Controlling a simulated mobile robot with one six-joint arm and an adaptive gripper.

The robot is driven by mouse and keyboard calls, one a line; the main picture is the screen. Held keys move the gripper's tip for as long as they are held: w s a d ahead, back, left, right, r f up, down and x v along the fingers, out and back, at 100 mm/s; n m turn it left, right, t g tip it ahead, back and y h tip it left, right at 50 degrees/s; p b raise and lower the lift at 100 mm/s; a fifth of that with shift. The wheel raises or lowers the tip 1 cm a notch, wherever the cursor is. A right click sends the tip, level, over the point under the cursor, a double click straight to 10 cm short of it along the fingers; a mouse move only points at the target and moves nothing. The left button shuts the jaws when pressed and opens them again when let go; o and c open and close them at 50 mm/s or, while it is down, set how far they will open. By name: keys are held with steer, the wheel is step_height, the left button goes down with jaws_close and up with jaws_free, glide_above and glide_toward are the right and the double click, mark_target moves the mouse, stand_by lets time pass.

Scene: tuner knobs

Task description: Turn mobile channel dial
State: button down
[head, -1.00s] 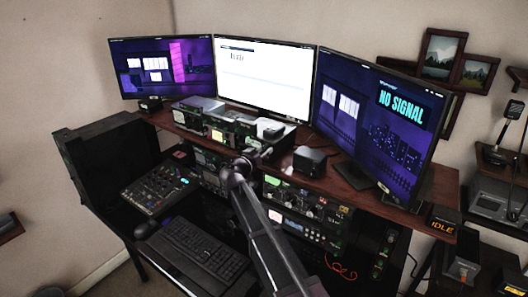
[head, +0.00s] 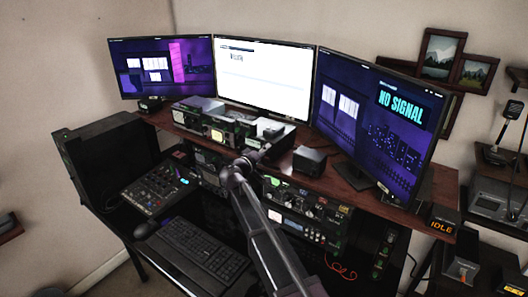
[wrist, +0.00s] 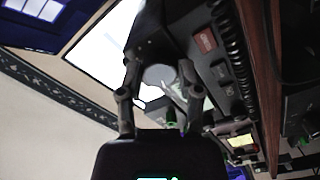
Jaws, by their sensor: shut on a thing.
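A round grey dial (wrist: 158,76) sits on the face of a dark radio unit (wrist: 172,30) in the wrist view. I cannot read a label on the dial. My gripper (wrist: 158,90) has one finger on each side of the dial and is shut on it. In the head view my gripper (head: 264,148) is small and dark, at the radios on the desk's upper shelf, below the white middle monitor. The dial is hidden there behind my arm and gripper.
The radio unit has a red button (wrist: 205,40) and a coiled cord (wrist: 230,55) beside the gripper. A brown shelf edge (wrist: 262,90) runs close by. In the head view, a small black box (head: 309,160) stands right of the gripper, and the right monitor (head: 375,125) stands beyond it.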

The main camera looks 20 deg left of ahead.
steer(key=shift+d, duration=0.1)
stand_by(0.4)
steer(key=shift+c, duration=1.3)
jaws_free()
steer(key=shift+w, duration=0.1)
steer(key=v, duration=1.2)
